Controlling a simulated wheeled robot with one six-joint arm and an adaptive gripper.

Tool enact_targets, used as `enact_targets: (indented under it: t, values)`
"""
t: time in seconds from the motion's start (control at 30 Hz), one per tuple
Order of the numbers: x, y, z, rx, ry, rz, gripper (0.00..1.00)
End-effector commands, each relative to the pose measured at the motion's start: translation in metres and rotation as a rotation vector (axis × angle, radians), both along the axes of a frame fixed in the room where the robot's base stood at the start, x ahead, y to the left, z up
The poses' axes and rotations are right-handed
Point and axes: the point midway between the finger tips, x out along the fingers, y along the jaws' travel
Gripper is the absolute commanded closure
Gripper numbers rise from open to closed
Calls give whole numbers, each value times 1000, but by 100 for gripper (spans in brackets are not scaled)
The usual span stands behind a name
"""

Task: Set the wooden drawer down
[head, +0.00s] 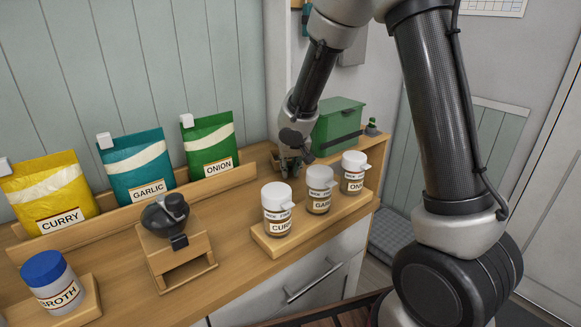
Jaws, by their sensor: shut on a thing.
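My gripper (291,165) is low over the back of the wooden counter, behind the row of shaker jars. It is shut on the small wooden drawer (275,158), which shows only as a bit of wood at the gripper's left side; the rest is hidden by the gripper. I cannot tell whether the drawer touches the counter. The grinder (166,217) with a dark top stands on a wooden box (172,252) in the middle front, and the box's front slot is open and empty.
Curry (50,195), garlic (138,170) and onion (211,146) bags stand in a wooden rack. Three white-capped jars (276,211) stand on a wooden tray. A green box (338,124) is just behind my gripper. A broth jar (52,284) is front left.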

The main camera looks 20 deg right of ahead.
Motion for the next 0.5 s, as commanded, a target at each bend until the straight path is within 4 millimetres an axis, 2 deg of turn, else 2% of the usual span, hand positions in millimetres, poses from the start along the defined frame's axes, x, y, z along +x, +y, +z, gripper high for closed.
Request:
enact_targets:
  t: [0.03,0.37,0.4,0.5]
  values:
    - [-7,0,-12,-3,24,0,100]
    - [-8,1,-13,-1,25,0,100]
    - [-8,1,-13,0,25,1,74]
    - [-8,1,-13,-1,25,1,55]
